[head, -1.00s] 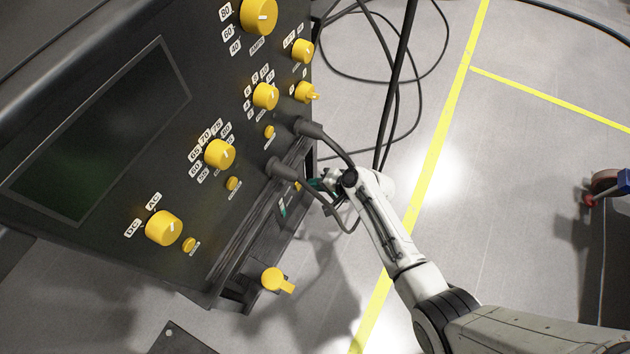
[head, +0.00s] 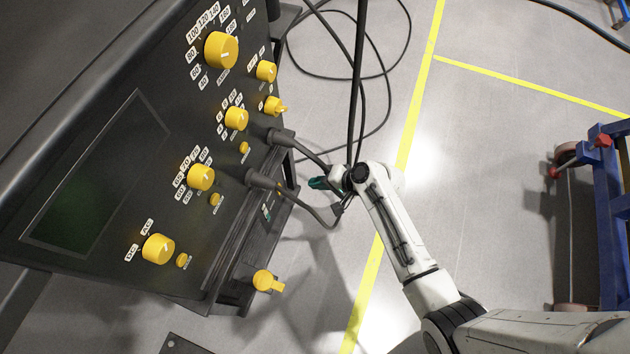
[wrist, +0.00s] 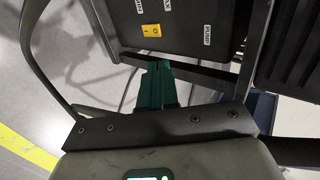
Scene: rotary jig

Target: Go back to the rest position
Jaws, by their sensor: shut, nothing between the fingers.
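My gripper (head: 318,184) is at the end of my white arm, just right of the black control panel's lower edge in the head view. Its green fingers (wrist: 156,88) are together and empty in the wrist view. The black panel (head: 135,290) carries several yellow knobs and a dark screen. Two black cable plugs stick out of its right side close to my gripper, and one cable runs down past the wrist. I cannot tell whether the cable touches my arm.
A yellow switch (wrist: 151,30) on a black box shows beyond the fingers in the wrist view. A blue frame (head: 610,220) with red parts stands at the right. Black cables (head: 345,75) loop on the floor at the top. Grey floor with yellow lines lies open between.

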